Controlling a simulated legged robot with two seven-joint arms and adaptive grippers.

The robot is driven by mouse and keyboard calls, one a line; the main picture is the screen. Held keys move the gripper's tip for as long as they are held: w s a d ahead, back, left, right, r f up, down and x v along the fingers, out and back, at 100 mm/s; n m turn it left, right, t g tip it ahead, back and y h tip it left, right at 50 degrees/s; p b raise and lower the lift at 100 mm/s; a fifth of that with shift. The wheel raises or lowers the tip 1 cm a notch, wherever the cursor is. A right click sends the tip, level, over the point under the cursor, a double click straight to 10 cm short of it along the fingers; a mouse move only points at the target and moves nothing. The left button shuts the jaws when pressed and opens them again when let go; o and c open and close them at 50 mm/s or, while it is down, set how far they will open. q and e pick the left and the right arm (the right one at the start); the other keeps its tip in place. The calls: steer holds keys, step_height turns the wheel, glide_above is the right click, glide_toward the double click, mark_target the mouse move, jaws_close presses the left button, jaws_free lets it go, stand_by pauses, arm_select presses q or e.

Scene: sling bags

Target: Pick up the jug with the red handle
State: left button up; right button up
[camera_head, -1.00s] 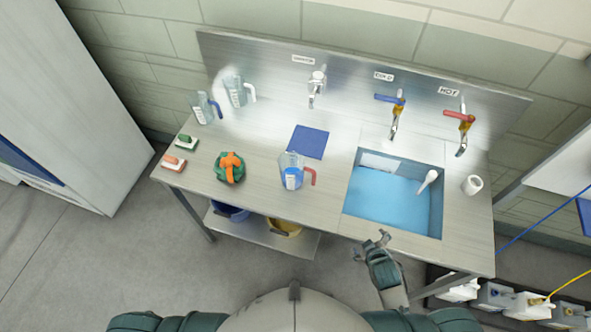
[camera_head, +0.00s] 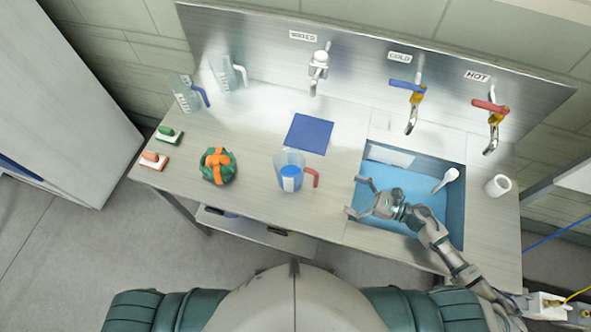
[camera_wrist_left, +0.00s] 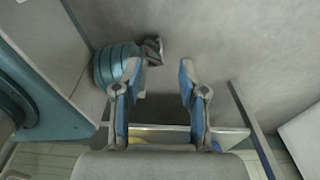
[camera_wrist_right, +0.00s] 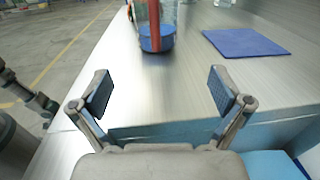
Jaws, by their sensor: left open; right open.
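The jug with the red handle (camera_head: 289,172) stands upright on the metal counter, left of the sink. It is clear with blue in its lower part, and its red handle (camera_head: 313,177) points right, toward my right gripper. My right gripper (camera_head: 353,197) is open and empty over the sink's left edge, a short way right of the handle. In the right wrist view the jug (camera_wrist_right: 154,30) is ahead, between the open fingers, with the handle facing me. My left gripper (camera_wrist_left: 157,75) is open and empty in the left wrist view, away from the jug; the head view does not show it.
A blue square mat (camera_head: 309,134) lies behind the jug. A green-and-orange object (camera_head: 217,166) is to its left. The sink (camera_head: 461,215) holds a white-handled item (camera_head: 446,179). Counter between jug and sink is clear.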

steer(key=p, duration=0.2)
glide_toward(301, 176)
steer(key=f, duration=0.1)
steer(key=w+f, duration=0.1)
steer(key=f, duration=0.1)
steer(key=shift+w+d, duration=0.25)
steer(key=shift+d, duration=0.1)
steer(key=p+x, duration=0.1)
steer(key=x, duration=0.4)
steer(key=shift+a+f, duration=0.1)
steer(key=shift+f, duration=0.05)
steer(key=shift+w+a, duration=0.2)
steer(key=shift+a, duration=0.4)
steer(key=p+x, duration=0.2)
steer(key=x, duration=0.2)
steer(key=shift+a, duration=0.1)
steer(key=shift+w+a+f, duration=0.1)
steer(key=shift+w+a, duration=0.05)
steer(key=shift+a, duration=0.2)
steer(key=shift+c, duration=1)
arm_select(q)
steer(key=r, duration=0.3)
steer(key=s+r, duration=0.1)
steer(key=r, duration=0.1)
steer(key=shift+r, duration=0.1)
arm_select(e)
steer(key=c, duration=1.1)
